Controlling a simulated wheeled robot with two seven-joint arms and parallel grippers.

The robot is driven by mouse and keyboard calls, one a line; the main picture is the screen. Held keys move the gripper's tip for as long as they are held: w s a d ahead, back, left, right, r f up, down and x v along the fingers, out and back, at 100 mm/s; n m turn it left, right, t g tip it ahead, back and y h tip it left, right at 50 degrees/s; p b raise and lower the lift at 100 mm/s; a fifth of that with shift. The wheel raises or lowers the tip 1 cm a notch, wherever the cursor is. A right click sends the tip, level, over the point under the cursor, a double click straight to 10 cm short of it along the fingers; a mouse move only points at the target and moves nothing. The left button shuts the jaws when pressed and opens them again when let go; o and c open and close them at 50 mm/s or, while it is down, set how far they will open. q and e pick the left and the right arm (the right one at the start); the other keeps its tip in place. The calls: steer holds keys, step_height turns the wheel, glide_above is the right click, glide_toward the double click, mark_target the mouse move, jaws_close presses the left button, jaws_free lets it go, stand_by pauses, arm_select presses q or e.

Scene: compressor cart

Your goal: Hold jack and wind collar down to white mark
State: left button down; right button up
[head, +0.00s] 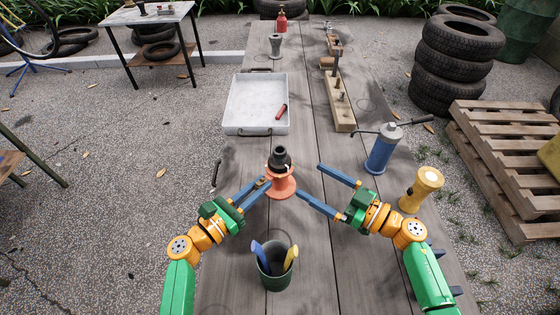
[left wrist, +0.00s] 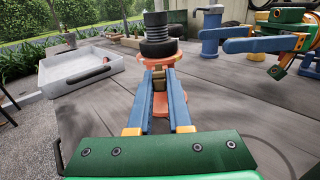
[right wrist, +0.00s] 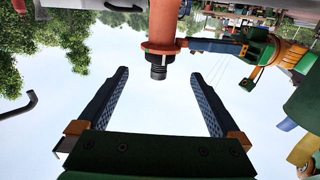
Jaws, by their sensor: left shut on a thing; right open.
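The orange jack (head: 281,184) stands upright on the bench, with a black collar (head: 279,158) and a dark threaded screw at its top. My left gripper (head: 266,183) is shut on the jack's orange body from the left; the left wrist view shows its fingers at the jack (left wrist: 160,60) below the black collar. My right gripper (head: 310,181) is open and empty just right of the jack, its fingers apart and not touching it. In the right wrist view the jack (right wrist: 160,36) appears upside down beyond the open fingers (right wrist: 159,73).
A green cup (head: 277,279) with blue and yellow items stands in front of the jack. A blue canister with a lever (head: 380,155) and a yellow cylinder (head: 424,186) stand right. A grey tray (head: 255,88) and a pegged wooden block (head: 340,108) lie behind.

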mark_target(289, 168)
steer(key=x, duration=1.1)
steer(key=shift+s, duration=0.1)
steer(key=c, duration=1.4)
